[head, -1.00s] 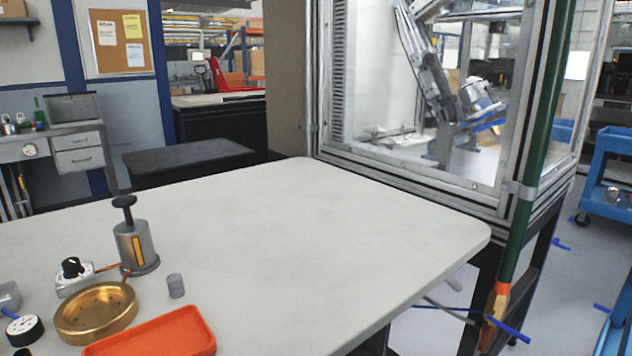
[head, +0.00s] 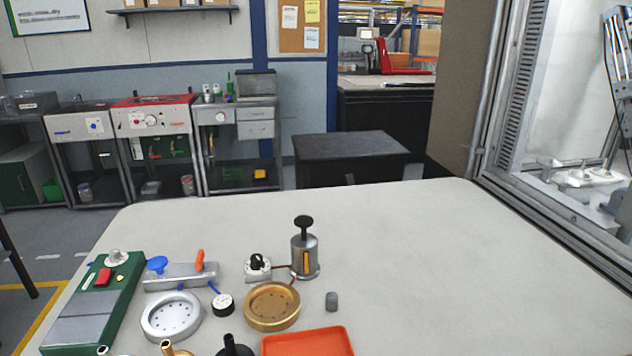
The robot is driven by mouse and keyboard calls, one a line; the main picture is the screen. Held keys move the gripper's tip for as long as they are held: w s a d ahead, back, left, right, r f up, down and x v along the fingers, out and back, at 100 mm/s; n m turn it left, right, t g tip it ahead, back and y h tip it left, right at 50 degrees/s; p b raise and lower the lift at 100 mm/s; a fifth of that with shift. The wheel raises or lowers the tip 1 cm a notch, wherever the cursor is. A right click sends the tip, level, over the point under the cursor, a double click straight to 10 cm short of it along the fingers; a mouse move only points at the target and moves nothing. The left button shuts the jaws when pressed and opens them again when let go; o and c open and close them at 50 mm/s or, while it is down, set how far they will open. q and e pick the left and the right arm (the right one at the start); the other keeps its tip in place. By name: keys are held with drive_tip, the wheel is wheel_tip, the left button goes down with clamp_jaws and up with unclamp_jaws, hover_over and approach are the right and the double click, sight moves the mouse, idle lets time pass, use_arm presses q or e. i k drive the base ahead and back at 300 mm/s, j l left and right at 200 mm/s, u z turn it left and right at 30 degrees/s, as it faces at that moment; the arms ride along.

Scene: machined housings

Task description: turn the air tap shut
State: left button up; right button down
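The air tap is not clearly identifiable in the current head view. No green pipe with a lever valve shows. On the table, a grey metal block (head: 180,276) carries a round blue knob (head: 157,264) and an upright orange handle (head: 200,260). I cannot tell if either is an air tap. Neither of my grippers is in view.
The pale table (head: 420,260) is clear at middle and right. On it are a green unit (head: 92,305), silver dish (head: 171,318), brass dish (head: 271,307), plunger cylinder (head: 304,255) and orange tray (head: 308,343). A framed enclosure (head: 560,170) stands right; a black bench (head: 350,160) behind.

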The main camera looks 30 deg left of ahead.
sight(199, 263)
drive_tip(key=u, duration=1.65)
